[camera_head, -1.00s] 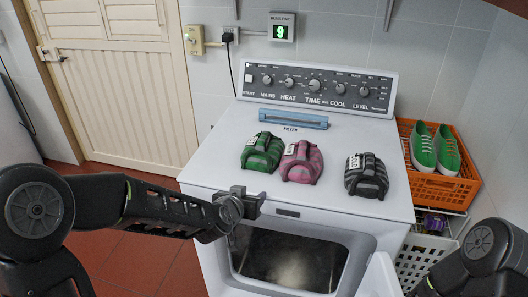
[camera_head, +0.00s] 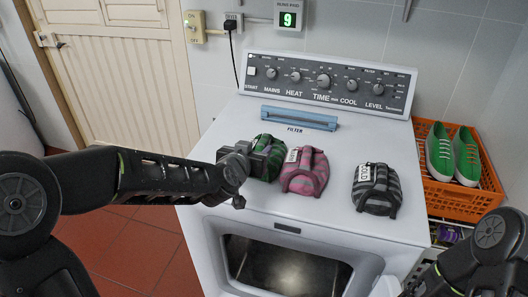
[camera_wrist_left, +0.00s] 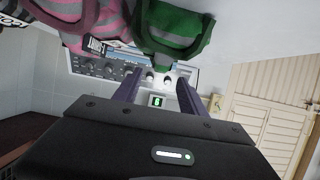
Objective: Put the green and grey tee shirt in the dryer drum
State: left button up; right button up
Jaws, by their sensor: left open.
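The green and grey tee shirt (camera_head: 268,146) is a folded, striped bundle on top of the white dryer, left of the other bundles. My left gripper (camera_head: 256,160) is at its left front and partly hides it. The gripper is open; I cannot tell whether it touches the cloth. In the left wrist view the green cloth (camera_wrist_left: 172,30) is at the top, beyond the spread purple-grey fingers (camera_wrist_left: 158,92). The dryer drum (camera_head: 285,268) shows through the open front below, lit and partly cut off by the frame. My right arm shows at the lower right, its gripper out of view.
A pink and grey bundle (camera_head: 304,172) sits close right of the green one, and a black and grey bundle (camera_head: 377,190) farther right. A blue filter handle (camera_head: 299,118) lies behind them. An orange crate (camera_head: 455,195) with green shoes stands right of the dryer.

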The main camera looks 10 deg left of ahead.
aim_at(261, 144)
pick_arm(q)
jog(key=shift+x, duration=1.45)
jog(key=shift+p+x, duration=0.85)
jog(key=shift+x, duration=1.75)
jog(key=shift+s+a, duration=0.1)
grip_shut()
